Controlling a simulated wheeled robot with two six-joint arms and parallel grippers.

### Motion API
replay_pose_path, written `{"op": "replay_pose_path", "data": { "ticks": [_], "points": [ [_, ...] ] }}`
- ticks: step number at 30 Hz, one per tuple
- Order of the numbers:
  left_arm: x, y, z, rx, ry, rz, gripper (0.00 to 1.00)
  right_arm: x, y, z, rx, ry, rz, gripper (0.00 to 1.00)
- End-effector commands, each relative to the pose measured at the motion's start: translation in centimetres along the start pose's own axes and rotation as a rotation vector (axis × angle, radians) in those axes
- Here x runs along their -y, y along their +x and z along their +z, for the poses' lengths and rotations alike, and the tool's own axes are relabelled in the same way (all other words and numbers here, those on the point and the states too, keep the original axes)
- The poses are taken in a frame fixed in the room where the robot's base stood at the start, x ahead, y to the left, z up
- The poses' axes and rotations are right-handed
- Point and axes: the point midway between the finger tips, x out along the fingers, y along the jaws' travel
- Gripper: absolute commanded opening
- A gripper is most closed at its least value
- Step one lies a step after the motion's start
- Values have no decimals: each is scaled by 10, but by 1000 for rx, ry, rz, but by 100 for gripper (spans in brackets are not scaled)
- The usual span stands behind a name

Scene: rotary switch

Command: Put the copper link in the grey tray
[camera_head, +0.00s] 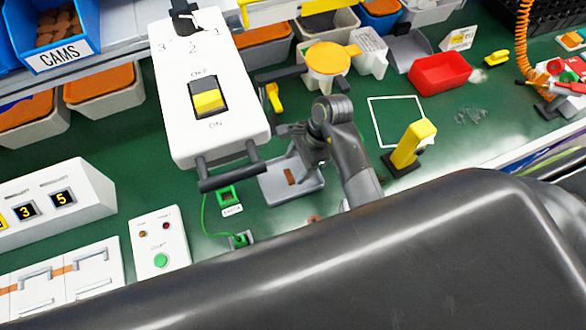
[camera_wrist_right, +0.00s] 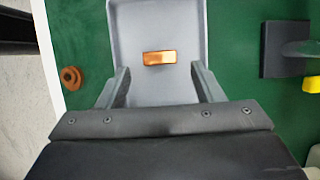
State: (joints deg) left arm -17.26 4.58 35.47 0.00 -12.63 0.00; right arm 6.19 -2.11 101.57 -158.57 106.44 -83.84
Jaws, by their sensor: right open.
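The copper link (camera_head: 291,176) is a small orange-brown bar lying on the floor of the shallow grey tray (camera_head: 311,184). In the right wrist view the link (camera_wrist_right: 160,57) lies flat inside the tray (camera_wrist_right: 155,15), clear of its walls. My right gripper (camera_head: 293,145) is at the tray, partly hidden by its own wrist in the head view. In the right wrist view its two fingers (camera_wrist_right: 160,72) are spread and empty, with the link just beyond the tips, touching neither. My left gripper is not in view.
A white switch box (camera_head: 215,125) with a dark handle stands left of the tray. A yellow block (camera_head: 413,143) on a dark base and a red bin (camera_head: 440,72) are to the right. A brown ring (camera_wrist_right: 70,78) lies near the table edge.

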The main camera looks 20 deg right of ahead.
Motion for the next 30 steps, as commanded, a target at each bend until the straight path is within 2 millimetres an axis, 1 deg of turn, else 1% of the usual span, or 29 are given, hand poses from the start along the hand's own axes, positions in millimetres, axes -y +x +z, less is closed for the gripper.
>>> {"op": "replay_pose_path", "data": {
  "ticks": [3, 5, 6, 9, 12, 16, 30],
  "points": [
    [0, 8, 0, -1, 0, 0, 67, 2, -27, -2, -5, -5, -7, 61],
    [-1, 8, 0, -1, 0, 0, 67, 1, -41, -2, -5, -5, -6, 61],
    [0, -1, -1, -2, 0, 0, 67, 1, -55, 0, -6, -3, -3, 61],
    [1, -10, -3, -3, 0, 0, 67, 0, -72, 1, -3, -1, 0, 61],
    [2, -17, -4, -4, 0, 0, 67, 0, -79, 1, -2, -1, 0, 61],
    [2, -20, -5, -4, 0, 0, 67, 0, -84, 0, -2, -1, 0, 61],
    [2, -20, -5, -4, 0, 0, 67, 0, -84, 0, -1, -1, 0, 61]
  ]
}}
